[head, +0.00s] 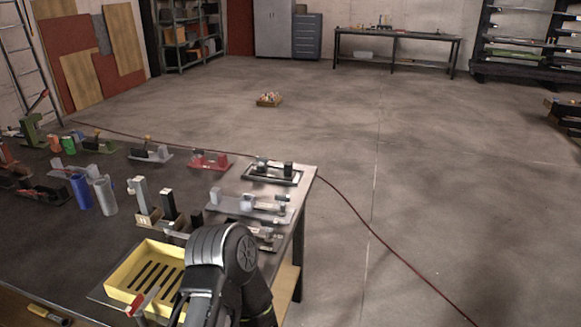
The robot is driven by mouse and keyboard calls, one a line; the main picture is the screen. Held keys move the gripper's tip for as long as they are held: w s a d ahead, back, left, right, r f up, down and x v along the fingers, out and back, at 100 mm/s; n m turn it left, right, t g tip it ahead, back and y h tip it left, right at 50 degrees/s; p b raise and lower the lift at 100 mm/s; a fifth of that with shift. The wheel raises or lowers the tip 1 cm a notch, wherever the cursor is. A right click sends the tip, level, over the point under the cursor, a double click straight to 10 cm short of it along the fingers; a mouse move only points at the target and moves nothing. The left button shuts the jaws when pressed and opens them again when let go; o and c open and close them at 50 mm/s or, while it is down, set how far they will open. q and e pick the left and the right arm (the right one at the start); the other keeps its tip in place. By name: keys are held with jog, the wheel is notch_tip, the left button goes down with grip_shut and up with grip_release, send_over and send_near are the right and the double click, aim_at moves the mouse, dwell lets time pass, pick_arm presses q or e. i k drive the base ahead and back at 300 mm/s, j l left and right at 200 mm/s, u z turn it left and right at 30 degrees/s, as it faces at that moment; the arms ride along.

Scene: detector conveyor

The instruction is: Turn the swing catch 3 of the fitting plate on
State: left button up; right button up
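Several small plates with fittings stand on the dark workbench (60,235). I cannot tell for sure which one is the fitting plate. A black-framed plate (272,174) sits at the bench's far right corner with dark and grey blocks on it. A light grey plate (248,206) with blocks lies nearer along the right edge. A red plate (209,162) lies to the left of the black-framed one. Swing catch 3 and its position are too small to make out. Neither gripper shows; only a dark link of my arm rises at the bench's front right.
A yellow slotted tray (146,270) lies beside my arm link. Blue and grey cylinders (104,196) and upright posts (141,194) stand on the bench. A dark red cable (370,232) crosses the floor. The floor right of the bench is mostly clear.

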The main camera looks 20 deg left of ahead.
aim_at(167, 226)
jog(key=u, duration=1.65)
